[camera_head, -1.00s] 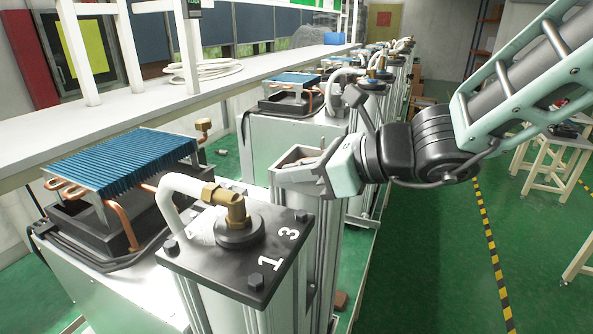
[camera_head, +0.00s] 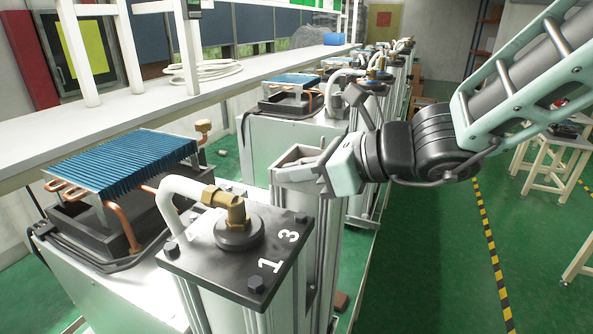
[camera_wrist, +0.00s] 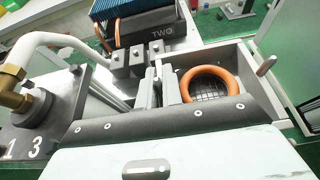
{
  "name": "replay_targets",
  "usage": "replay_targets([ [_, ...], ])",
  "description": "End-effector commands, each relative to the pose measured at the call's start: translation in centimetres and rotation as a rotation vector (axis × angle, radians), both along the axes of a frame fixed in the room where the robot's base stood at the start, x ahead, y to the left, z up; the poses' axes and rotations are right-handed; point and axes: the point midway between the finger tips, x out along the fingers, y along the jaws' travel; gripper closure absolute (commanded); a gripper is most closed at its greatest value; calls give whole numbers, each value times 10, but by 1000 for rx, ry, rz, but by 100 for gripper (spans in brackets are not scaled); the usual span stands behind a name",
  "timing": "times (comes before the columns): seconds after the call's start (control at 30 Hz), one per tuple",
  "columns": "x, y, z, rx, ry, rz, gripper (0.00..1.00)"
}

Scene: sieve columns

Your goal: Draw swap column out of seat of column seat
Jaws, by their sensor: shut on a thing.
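The swap column (camera_head: 325,235) appears to be the upright silver column with a square open top, just behind the black-capped column. In the wrist view its open top shows an orange ring (camera_wrist: 211,84) over dark mesh. My gripper (camera_head: 310,172) is at this top, reaching in from the right. In the wrist view my gripper (camera_wrist: 157,88) has its fingers close together on a thin light wall beside the ring. The column stands upright. The seat around its foot is hidden, so I cannot tell how deep it sits.
A black-capped column (camera_head: 240,245) marked 1 and 3, with a brass elbow and white hose, stands in front. A blue-finned cooler (camera_head: 125,155) is at left, and more units line the bench behind. Green floor (camera_head: 430,260) lies open at right.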

Motion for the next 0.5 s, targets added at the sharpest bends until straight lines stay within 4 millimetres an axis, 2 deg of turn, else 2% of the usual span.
replay_targets([
  [0.5,0,1,11,5,-5,1,100],
])
